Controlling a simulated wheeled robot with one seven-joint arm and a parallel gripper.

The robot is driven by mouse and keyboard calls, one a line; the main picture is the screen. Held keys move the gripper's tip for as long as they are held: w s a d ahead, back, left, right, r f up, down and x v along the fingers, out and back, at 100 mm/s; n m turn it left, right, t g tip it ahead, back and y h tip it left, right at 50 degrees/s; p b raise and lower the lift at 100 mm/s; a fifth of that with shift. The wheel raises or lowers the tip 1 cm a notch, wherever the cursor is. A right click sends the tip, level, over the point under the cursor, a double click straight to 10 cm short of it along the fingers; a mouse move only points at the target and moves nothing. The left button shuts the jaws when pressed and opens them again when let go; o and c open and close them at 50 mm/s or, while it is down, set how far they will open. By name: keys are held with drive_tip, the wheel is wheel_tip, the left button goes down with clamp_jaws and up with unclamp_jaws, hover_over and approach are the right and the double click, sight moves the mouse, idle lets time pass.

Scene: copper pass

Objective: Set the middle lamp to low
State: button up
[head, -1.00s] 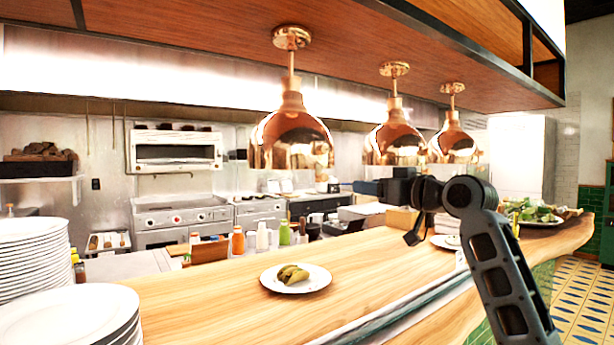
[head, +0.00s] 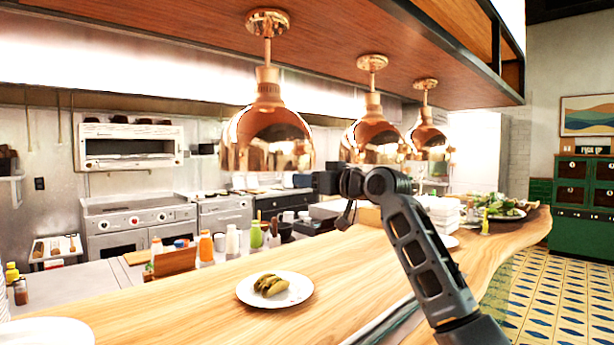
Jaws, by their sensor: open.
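Three copper lamps hang in a row under the wooden canopy. The middle lamp (head: 373,134) has a shiny dome on a short stem. The near lamp (head: 267,140) hangs left of it and looks larger. The far lamp (head: 426,134) hangs to its right. My gripper (head: 345,218) is at the end of my dark arm, below the middle lamp in the picture and apart from it. It is open and small in view, with its fingers pointing down and nothing seen between them. No switch or setting on the lamps can be made out.
A wooden counter (head: 340,270) runs below the lamps. A green cabinet (head: 583,195) stands at right beyond open tiled floor.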

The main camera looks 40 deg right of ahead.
drive_tip(key=shift+w, duration=0.55)
clamp_jaws()
